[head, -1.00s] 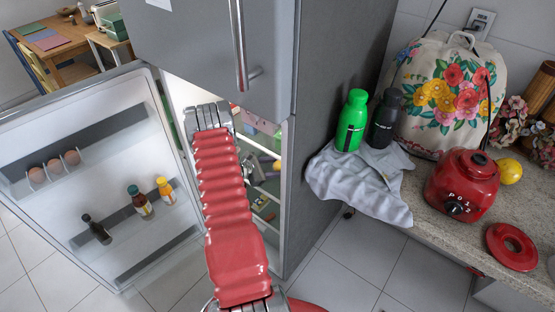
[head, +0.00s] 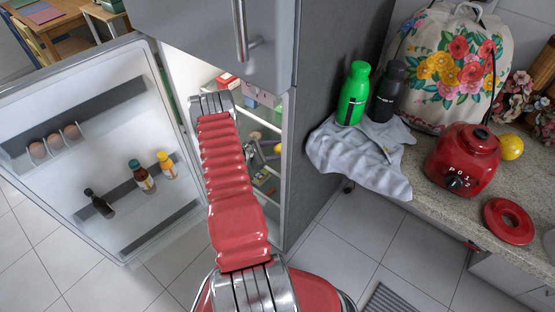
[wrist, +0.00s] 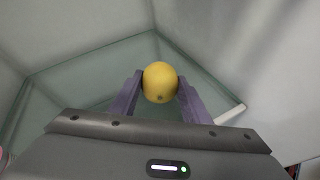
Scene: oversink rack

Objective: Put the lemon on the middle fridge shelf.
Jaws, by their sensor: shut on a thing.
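A yellow lemon (wrist: 160,82) sits between the two purple fingers of my gripper (wrist: 160,90) in the wrist view. The gripper is shut on it. Below and around the lemon is a greenish glass fridge shelf (wrist: 75,85) with pale fridge walls about it. I cannot tell whether the lemon touches the glass, or which shelf level this is. In the head view my arm reaches into the open fridge (head: 190,75); the lemon in my gripper cannot be made out there. Another yellow, lemon-like fruit (head: 511,147) lies on the counter.
The fridge door (head: 60,200) stands open at left, with eggs and several bottles. The upper fridge door (head: 200,40) is shut, close above my arm. Items (head: 265,185) lie on lower shelves. The counter (head: 430,205) at right holds bottles, a cloth and a red appliance.

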